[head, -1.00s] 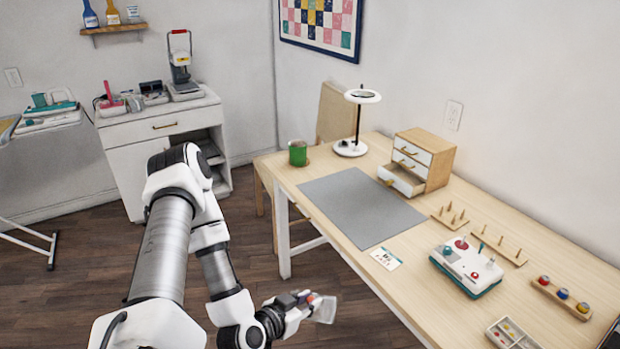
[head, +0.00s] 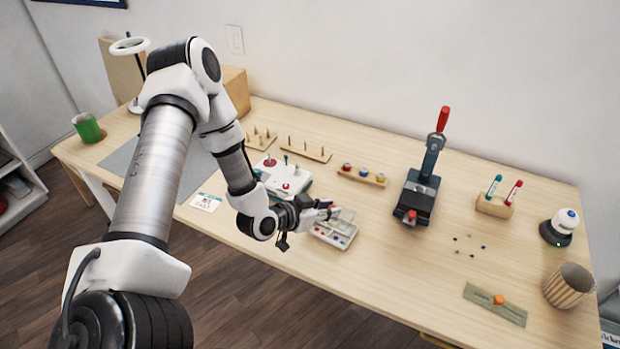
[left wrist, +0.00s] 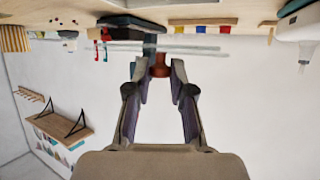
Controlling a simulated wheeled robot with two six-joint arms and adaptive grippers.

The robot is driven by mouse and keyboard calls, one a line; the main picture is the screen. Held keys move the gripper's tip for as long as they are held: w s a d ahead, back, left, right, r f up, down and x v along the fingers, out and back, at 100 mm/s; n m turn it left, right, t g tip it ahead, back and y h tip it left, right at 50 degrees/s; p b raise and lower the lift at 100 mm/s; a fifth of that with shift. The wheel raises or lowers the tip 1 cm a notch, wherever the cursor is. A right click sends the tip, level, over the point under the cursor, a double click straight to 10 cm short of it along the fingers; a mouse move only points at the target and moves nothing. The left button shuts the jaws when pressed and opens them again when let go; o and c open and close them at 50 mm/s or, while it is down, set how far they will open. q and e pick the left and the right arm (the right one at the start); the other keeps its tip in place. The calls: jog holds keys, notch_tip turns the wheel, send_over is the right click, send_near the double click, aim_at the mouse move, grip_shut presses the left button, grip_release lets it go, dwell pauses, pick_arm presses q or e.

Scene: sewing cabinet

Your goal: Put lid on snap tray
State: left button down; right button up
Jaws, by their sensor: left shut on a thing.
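The snap tray (head: 338,241) is a small pale tray with compartments and a few coloured bits, near the front edge of the table. My left gripper (head: 328,211) is at the tray's back left, just above it in the head view. It is shut on the reddish-brown knob of a clear lid (head: 347,214). In the left wrist view the fingers (left wrist: 160,72) close around the knob, and the lid (left wrist: 195,49) shows edge-on as a thin clear sheet. The head view does not show clearly whether the lid touches the tray. My right gripper is not in view.
On the table (head: 400,290), a white device (head: 283,182) stands left of the tray. A black press with a red handle (head: 420,190) stands to the right. A spool rack (head: 361,177) is behind. Farther right are a marker holder (head: 495,207) and a striped cup (head: 568,286).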

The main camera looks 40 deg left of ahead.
aim_at(322, 221)
pick_arm(q)
jog(key=shift+w+d+r+h, duration=0.2)
jog(key=shift+d+h, duration=0.1)
jog(key=shift+d, duration=0.2)
jog(key=shift+s+f, duration=0.15)
jog(key=shift+f, duration=0.05)
notch_tip(322, 221, down, 4)
jog(key=b, duration=0.4)
jog(key=shift+a, duration=0.1)
jog(key=shift+s+r, duration=0.1)
dwell(0.4)
jog(key=shift+f, duration=0.45)
dwell(1.1)
jog(key=c, duration=0.9)
grip_release()
jog(key=shift+c, duration=0.2)
